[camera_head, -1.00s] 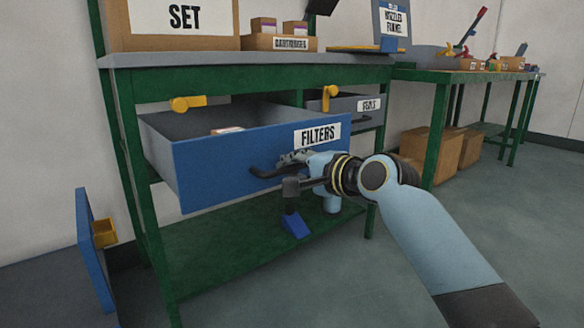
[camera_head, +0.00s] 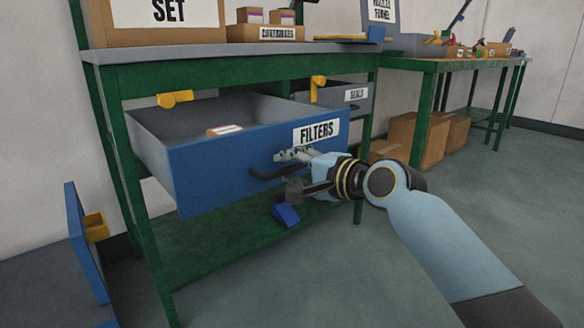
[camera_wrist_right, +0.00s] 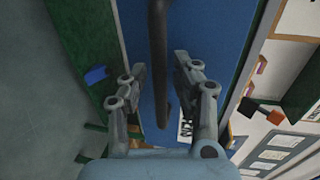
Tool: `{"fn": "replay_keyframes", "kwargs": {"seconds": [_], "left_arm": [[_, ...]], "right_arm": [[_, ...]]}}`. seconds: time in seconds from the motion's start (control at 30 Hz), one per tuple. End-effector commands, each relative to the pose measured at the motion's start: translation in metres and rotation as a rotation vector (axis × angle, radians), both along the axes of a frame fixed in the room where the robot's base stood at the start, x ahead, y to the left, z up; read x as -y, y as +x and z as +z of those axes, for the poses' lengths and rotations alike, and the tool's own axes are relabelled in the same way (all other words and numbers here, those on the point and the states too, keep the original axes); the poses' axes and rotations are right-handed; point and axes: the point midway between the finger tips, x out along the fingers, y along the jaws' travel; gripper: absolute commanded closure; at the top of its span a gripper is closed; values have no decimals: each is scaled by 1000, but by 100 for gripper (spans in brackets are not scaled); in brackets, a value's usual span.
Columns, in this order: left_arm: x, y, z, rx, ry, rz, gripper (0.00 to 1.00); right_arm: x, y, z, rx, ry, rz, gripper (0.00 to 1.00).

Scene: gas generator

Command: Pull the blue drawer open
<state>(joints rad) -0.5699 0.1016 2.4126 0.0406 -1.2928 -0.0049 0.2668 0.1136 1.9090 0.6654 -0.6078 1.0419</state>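The blue drawer (camera_head: 215,175), labelled "FILTERS", stands out from the green bench, so its grey inside shows. Its dark bar handle (camera_head: 268,174) is on the front, partly hidden by my right gripper (camera_head: 293,172). In the right wrist view the handle (camera_wrist_right: 158,60) runs between my two fingers (camera_wrist_right: 160,75). The fingers are apart, with a visible gap beside the bar, around it rather than clamped. The drawer front (camera_wrist_right: 200,30) fills the middle of that view. My left gripper is not in view.
A small box (camera_head: 224,131) lies in the drawer. A grey drawer (camera_head: 345,97) is beside it. A blue wedge-shaped thing (camera_head: 286,214) is below my gripper. A blue panel with a yellow block (camera_head: 96,228) stands at left. The floor at front right is clear.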

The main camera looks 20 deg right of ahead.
Motion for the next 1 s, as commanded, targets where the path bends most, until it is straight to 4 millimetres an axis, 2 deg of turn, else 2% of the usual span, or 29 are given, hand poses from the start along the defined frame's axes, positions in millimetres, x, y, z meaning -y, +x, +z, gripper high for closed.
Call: {"fn": "replay_keyframes", "kwargs": {"seconds": [0.37,0.47,0.8,1.0], "left_arm": [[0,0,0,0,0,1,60],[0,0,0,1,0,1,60],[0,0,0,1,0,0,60],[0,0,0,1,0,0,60]], "right_arm": [[2,-5,1,0,-2,-1,64],[7,-18,3,-1,-4,0,64],[31,-87,18,-2,-6,4,64],[39,-107,23,0,-2,0,64]]}}
